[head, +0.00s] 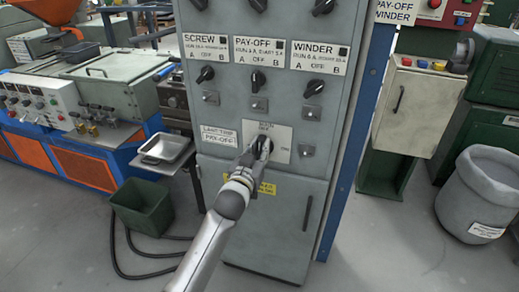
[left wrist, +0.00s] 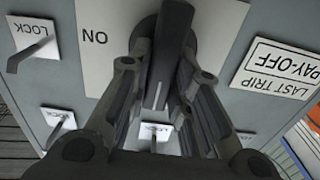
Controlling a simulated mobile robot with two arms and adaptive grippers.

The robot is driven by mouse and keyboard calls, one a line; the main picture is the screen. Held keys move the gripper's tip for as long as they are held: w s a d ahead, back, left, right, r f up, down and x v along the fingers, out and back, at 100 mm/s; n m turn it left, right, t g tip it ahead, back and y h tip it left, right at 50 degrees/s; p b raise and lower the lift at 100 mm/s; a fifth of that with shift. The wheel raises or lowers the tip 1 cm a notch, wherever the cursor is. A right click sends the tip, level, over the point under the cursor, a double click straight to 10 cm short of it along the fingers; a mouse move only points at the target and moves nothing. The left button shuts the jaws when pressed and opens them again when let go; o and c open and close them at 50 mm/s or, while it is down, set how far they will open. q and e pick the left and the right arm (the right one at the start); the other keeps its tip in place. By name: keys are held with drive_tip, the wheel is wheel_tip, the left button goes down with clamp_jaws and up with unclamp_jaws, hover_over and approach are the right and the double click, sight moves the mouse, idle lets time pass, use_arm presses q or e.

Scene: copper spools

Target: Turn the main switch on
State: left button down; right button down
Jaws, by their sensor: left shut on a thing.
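The main switch (head: 264,146) is a black rotary handle on a pale plate (head: 281,135) in the middle of the grey cabinet. In the left wrist view its dark handle (left wrist: 174,40) stands between the two fingers, and the word ON shows upside down on the plate (left wrist: 97,40). My left gripper (head: 256,155) is at the switch, shut on its handle; it also shows in the left wrist view (left wrist: 165,75). The fingers hide part of the handle, so its exact angle is hard to tell. My right gripper is not in view.
Small knobs (head: 258,79) and lock tabs (head: 259,104) sit above the switch. A LAST TRIP PAY-OFF label (head: 219,136) is left of it. The cabinet door (head: 290,225) is below. A green bin (head: 143,207) and grey bin (head: 484,198) stand at the sides.

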use_arm(q)
drive_tip(key=m, duration=0.2)
drive_tip(key=m+p, duration=0.1)
drive_tip(key=m, duration=0.1)
drive_tip(key=shift+s+d, duration=0.1)
drive_tip(key=shift+d, duration=0.1)
drive_tip(key=m, duration=0.4)
drive_tip(key=shift+d+f, duration=0.2)
drive_tip(key=shift+f, duration=0.05)
drive_tip(key=m, duration=0.6)
drive_tip(key=f+m, duration=0.1)
drive_tip(key=m, duration=0.2)
drive_tip(key=shift+s+d+m+p, duration=0.1)
drive_tip(key=shift+d+m+p, duration=0.1)
drive_tip(key=shift+m+p, duration=0.15)
